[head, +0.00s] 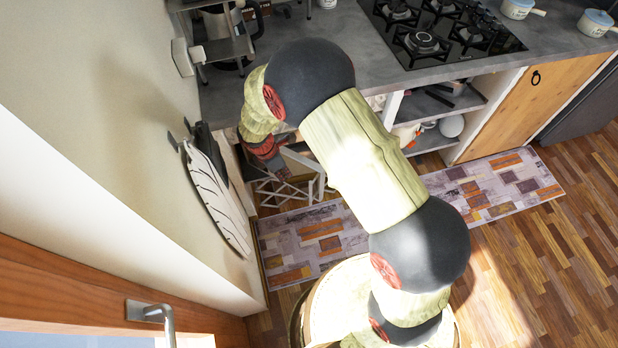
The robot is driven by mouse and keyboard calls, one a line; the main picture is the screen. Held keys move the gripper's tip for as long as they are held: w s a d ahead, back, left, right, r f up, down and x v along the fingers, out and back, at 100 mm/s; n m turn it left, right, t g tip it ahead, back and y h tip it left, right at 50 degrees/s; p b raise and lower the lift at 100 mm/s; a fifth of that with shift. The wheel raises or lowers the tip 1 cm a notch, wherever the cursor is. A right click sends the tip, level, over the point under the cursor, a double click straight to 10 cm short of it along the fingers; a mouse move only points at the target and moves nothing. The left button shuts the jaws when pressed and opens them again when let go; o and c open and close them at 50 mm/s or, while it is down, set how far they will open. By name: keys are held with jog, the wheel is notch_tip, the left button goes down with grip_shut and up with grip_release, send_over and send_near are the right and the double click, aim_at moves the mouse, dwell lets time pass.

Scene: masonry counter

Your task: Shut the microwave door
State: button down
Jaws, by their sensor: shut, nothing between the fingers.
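I cannot clearly make out a microwave or its door in the head view. My gripper (280,171) is small and reddish at the end of my arm, low beside the left end of the counter. It is shut and holds nothing. My arm covers part of the counter front behind it. Pale panels and a white lattice frame (288,190) lie close to the gripper; I cannot tell whether they touch it or what they belong to.
The grey counter (375,68) carries a black gas hob (468,35). Open shelves (448,100) and a wooden cabinet door (535,100) are below. A striped oval board (215,195) hangs on the left wall. A patterned rug (505,188) covers part of the wooden floor.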

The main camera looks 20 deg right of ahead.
jog(key=w+d+f+m+b, duration=0.1)
jog(key=d+f+b, duration=0.3)
jog(key=f, duration=0.6)
jog(key=shift+w+d+f, duration=0.15)
jog(key=shift+d+f, duration=0.1)
jog(key=shift+d, duration=0.7)
jog(key=w+d+n+t+p, duration=0.1)
jog(key=w+d+n+p, duration=0.3)
jog(key=w+d+p, duration=0.3)
jog(key=shift+w+d+y, duration=0.3)
jog(key=shift+w+d, duration=2)
jog(key=shift+w, duration=0.2)
